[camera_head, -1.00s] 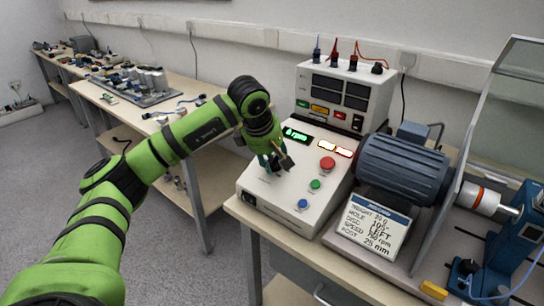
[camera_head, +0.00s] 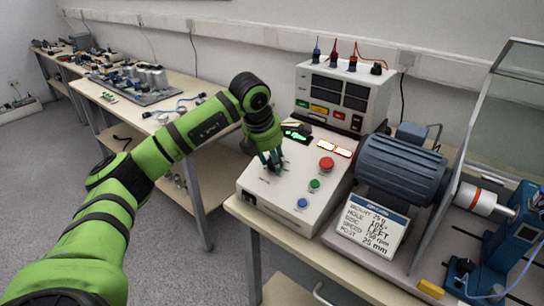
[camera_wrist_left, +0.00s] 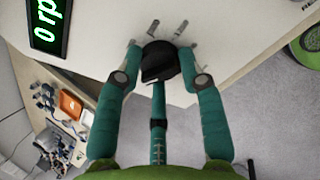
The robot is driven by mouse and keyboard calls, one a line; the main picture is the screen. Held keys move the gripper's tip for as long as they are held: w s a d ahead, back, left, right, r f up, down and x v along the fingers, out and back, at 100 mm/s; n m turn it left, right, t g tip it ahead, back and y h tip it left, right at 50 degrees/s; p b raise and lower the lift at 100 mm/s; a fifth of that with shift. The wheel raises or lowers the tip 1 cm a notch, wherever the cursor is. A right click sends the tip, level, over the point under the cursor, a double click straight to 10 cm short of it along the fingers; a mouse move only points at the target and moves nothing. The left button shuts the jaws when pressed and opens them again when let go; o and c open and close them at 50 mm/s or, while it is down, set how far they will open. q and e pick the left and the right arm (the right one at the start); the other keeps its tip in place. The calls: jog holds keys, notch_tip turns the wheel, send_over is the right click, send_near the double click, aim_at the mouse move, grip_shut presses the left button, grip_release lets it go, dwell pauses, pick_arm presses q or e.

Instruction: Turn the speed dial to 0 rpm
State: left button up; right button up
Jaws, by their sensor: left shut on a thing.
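The black speed dial (camera_wrist_left: 160,62) sits on the sloping top of the white control box (camera_head: 256,194). My left gripper (camera_head: 272,162) is over the left part of that top, with its teal fingers pointing down. In the left wrist view the fingers of my left gripper (camera_wrist_left: 160,58) are around the dial and shut on it. The green display (camera_wrist_left: 47,26) beside it reads 0, with the unit partly cut off. In the head view the display (camera_head: 296,135) is partly covered by my gripper, which also hides the dial. My right gripper is not in view.
Red (camera_head: 326,163), green (camera_head: 314,184) and blue (camera_head: 302,203) buttons are right of my gripper. A grey-blue motor (camera_head: 402,168) and a printed card (camera_head: 374,227) stand further right. A side bench (camera_head: 190,122) with parts is behind on the left.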

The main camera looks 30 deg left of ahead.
pick_arm(q)
jog(key=n, duration=0.3)
jog(key=shift+d+n, duration=0.1)
jog(key=shift+n, duration=0.3)
jog(key=n, duration=0.8)
jog(key=shift+a+n+h+p, duration=0.25)
jog(key=shift+n+h+p, duration=0.05)
jog(key=shift+h+p, duration=0.1)
jog(key=shift+r+n, duration=0.1)
jog(key=shift+n, duration=1.2)
jog(key=shift+w+a, duration=0.1)
jog(key=o, duration=1.1)
jog(key=shift+o, duration=0.2)
